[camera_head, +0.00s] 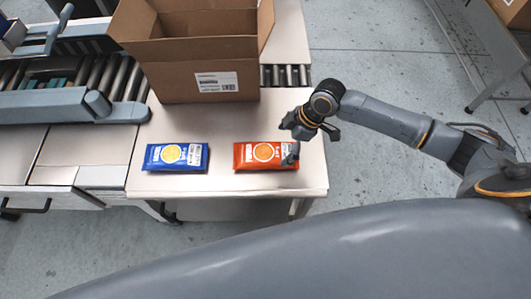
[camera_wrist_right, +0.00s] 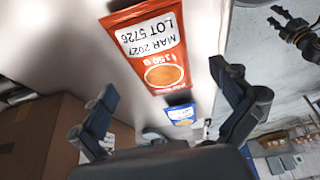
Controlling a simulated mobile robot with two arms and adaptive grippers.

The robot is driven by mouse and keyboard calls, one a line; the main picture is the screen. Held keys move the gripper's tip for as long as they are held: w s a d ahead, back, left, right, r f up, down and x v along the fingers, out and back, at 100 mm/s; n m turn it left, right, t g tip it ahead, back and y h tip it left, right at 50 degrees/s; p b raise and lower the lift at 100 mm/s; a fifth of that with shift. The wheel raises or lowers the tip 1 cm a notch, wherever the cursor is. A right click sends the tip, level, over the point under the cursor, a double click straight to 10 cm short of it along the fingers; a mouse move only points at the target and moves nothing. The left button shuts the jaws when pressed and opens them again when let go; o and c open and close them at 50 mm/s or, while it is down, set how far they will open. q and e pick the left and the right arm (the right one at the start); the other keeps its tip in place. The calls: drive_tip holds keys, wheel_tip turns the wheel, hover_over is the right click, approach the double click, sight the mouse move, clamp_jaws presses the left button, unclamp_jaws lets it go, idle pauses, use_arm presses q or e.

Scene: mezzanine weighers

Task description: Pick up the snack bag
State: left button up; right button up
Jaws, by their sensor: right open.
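An orange-red snack bag (camera_head: 264,155) lies flat near the front right corner of the table; it also shows in the right wrist view (camera_wrist_right: 155,50). A blue snack bag (camera_head: 176,157) lies to its left, and part of it shows in the wrist view (camera_wrist_right: 181,115). My right gripper (camera_head: 292,138) is at the right end of the orange-red bag and partly covers it. Its fingers (camera_wrist_right: 160,80) are spread and empty, with that bag showing between and beyond them. A dark gripper, apparently my left one (camera_wrist_right: 285,24), shows small in the wrist view's upper right; its opening is unclear.
An open cardboard box (camera_head: 170,75) stands behind the bags on the table (camera_head: 222,125). A roller conveyor (camera_head: 75,75) with a grey rail is at the left. The table's front and right edges are close to the orange-red bag. Clear tabletop lies between the bags.

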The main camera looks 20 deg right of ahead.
sight(272, 152)
drive_tip(key=shift+w+a+f, duration=0.1)
drive_tip(key=shift+a+f, duration=0.2)
drive_tip(key=shift+f, duration=0.35)
drive_tip(key=shift+a+f, duration=0.2)
drive_tip(key=shift+f, duration=0.2)
drive_tip(key=f, duration=0.1)
drive_tip(key=a+f, duration=0.1)
drive_tip(key=w+a+f, duration=0.1)
drive_tip(key=shift+a+f, duration=0.25)
drive_tip(key=shift+f, duration=0.1)
drive_tip(key=shift+w+f, duration=0.1)
drive_tip(key=shift+f, duration=0.15)
use_arm(q)
drive_tip(key=shift+w+r, duration=0.2)
drive_tip(key=shift+w, duration=0.6)
use_arm(e)
drive_tip(key=shift+c, duration=0.4)
use_arm(q)
drive_tip(key=shift+s, duration=0.15)
use_arm(e)
drive_tip(key=c, duration=0.9)
drive_tip(key=shift+r, duration=0.1)
